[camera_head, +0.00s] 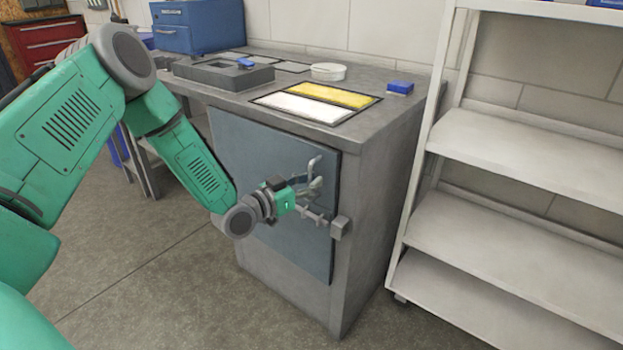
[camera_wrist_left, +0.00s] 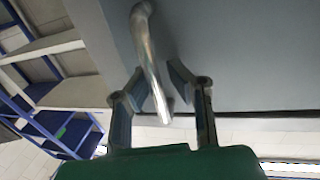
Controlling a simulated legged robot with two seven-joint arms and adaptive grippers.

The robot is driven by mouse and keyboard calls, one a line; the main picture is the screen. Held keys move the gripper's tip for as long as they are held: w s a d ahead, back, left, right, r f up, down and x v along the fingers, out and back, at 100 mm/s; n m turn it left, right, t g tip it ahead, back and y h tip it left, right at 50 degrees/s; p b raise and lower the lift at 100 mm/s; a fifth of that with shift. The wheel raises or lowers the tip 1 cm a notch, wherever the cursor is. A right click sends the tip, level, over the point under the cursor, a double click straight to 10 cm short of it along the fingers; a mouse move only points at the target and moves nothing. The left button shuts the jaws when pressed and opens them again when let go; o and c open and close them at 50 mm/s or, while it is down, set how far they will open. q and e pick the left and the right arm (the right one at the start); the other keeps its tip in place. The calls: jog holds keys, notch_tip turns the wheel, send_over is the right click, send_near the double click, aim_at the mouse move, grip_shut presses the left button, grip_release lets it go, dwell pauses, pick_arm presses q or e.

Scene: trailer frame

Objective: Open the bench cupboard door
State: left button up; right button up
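The bench cupboard door (camera_head: 262,150) is a flat blue-grey panel on the front of the grey bench. It looks shut or nearly so. Its metal bar handle (camera_head: 313,168) is near the door's right edge. My left gripper (camera_head: 316,187) is in front of the door at the handle. In the left wrist view the silver handle (camera_wrist_left: 152,62) runs between the two fingers of my left gripper (camera_wrist_left: 158,72). The fingers are apart, with gaps visible beside the bar, so they are around it but not closed on it. My right gripper is not in view.
The bench top (camera_head: 375,122) holds a yellow and white tray (camera_head: 318,102), a white bowl (camera_head: 328,71) and small blue items. A white shelf rack (camera_head: 510,150) stands close on the right. The floor (camera_head: 165,265) in front is clear.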

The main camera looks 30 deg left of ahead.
pick_arm(q)
jog(key=shift+o, duration=0.6)
jog(key=shift+w+d+r, duration=0.1)
jog(key=shift+d+r, duration=0.05)
jog(key=shift+d, duration=0.25)
jog(key=shift+s+a, duration=0.25)
jog(key=v, duration=1.1)
jog(key=shift+s, duration=0.15)
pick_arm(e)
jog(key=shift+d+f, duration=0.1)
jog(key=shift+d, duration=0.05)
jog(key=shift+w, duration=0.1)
